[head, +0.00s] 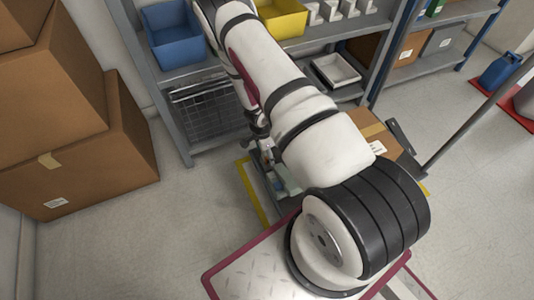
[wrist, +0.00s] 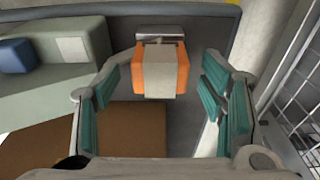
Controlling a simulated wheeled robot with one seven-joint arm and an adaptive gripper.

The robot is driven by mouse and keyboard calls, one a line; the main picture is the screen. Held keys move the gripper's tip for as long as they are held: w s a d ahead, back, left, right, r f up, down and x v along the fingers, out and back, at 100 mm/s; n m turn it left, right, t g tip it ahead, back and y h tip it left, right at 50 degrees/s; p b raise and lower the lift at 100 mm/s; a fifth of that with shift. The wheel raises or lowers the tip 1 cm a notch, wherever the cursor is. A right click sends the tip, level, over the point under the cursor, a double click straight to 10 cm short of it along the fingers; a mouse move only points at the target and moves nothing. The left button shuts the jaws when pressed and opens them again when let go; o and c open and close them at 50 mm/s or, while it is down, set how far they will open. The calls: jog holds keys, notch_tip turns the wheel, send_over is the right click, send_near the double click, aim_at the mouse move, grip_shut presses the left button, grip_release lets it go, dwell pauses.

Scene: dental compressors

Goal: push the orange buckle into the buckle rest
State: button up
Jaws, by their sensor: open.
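The orange buckle (wrist: 140,73) is in the upper middle of the wrist view, with a beige band or block down its middle. Just behind its top edge is a grey metal piece (wrist: 160,33), perhaps the buckle rest; I cannot tell how far the buckle sits in it. My gripper (wrist: 160,86) is open, its teal-padded fingers to the left and right of the buckle with gaps on both sides. No finger visibly touches it. In the head view my arm hides most of my gripper and the buckle.
In the wrist view a pale green block (wrist: 50,90) with a blue part stands left and a wire basket (wrist: 296,95) right. In the head view are a grey shelf (head: 181,73) with bins, a cardboard box (head: 377,137) and stacked cartons (head: 75,150) at left.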

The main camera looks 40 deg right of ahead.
notch_tip(320, 180, up, 11)
jog(key=a, duration=0.1)
jog(key=shift+w+a, duration=0.15)
dwell(0.4)
